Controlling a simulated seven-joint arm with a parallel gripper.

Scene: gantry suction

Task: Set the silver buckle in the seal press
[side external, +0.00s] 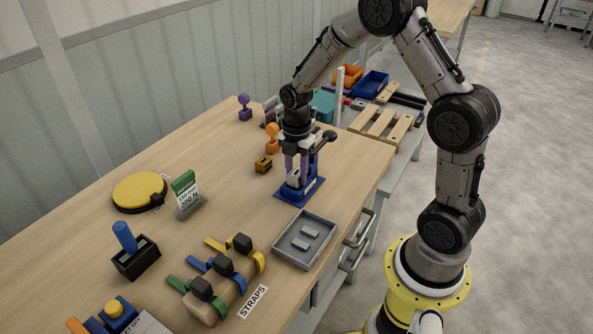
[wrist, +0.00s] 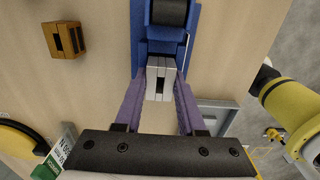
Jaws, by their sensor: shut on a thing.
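The silver buckle (wrist: 159,68) is a small grey block with a dark slot. My gripper (wrist: 160,75) is shut on it, one purple finger on each side. The seal press (side external: 300,189) is blue with a dark lever and stands near the bench's right edge. In the side view my gripper (side external: 296,178) points down at the press, and the buckle there is partly hidden by the fingers. In the wrist view the buckle overlaps the front of the press (wrist: 194,30), below a black part. I cannot tell whether the buckle rests on the press base.
A grey tray (side external: 279,250) with two grey pieces lies in front of the press. A brown slotted block (side external: 263,164) and orange stand (side external: 272,138) are to its left. A strap holder (side external: 225,290), green-and-white sign (side external: 186,192) and yellow disc (side external: 139,190) stand nearer the front left.

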